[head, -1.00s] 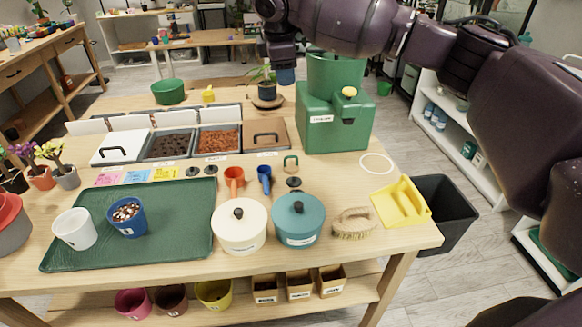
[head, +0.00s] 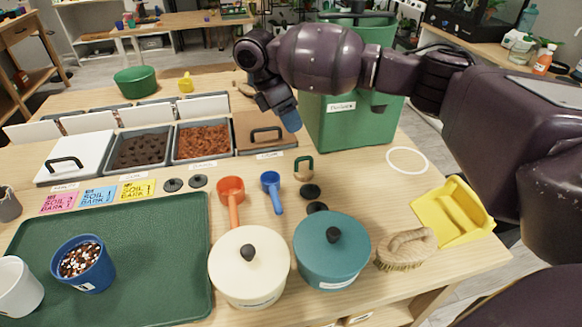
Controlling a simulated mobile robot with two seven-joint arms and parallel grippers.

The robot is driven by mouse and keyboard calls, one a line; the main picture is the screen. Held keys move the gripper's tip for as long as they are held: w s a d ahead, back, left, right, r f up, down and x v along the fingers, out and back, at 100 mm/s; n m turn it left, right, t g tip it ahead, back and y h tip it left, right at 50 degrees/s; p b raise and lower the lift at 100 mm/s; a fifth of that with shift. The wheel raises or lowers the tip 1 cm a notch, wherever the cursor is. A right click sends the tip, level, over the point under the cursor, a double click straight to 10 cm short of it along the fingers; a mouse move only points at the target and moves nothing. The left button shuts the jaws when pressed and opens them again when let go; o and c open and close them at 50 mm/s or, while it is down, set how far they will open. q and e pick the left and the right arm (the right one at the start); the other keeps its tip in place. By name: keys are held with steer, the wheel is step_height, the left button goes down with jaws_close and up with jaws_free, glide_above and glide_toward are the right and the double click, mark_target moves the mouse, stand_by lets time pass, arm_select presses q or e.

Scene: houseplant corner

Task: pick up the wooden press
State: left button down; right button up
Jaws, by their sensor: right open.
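A small upright piece with a green arched top and tan wood-coloured parts (head: 303,168) stands on the table right of the blue scoop (head: 272,192). It looks most like the wooden press, but it is too small to be sure. My right gripper (head: 289,116) is open and points down, above and slightly behind this piece, near the brown lid (head: 264,133). Its blue tip shows, and the gap between its fingers is hard to see. It is apart from the piece. My left gripper is not in view.
Two pots, cream (head: 249,272) and teal (head: 332,255), stand in front, with black discs (head: 311,191) behind the teal one. A brush (head: 405,249) and yellow dustpan (head: 455,212) lie right. A green bin (head: 352,120) stands behind. Table around the white ring (head: 407,160) is clear.

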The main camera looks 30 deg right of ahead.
mark_target(306, 158)
steer(key=b+x, duration=0.1)
steer(key=x, duration=0.5)
steer(key=shift+w+a+f+b, duration=0.1)
steer(key=shift+w+a+b, duration=0.1)
steer(key=shift+b, duration=0.1)
steer(key=shift+d+f, duration=0.15)
steer(key=shift+f, duration=0.15)
steer(key=shift+s+f, duration=0.15)
steer(key=shift+f, duration=0.1)
steer(key=b+x, duration=0.1)
steer(key=x, duration=0.3)
steer(key=shift+f, duration=0.2)
steer(key=shift+f+b, duration=0.15)
steer(key=shift+b, duration=0.15)
jaws_close()
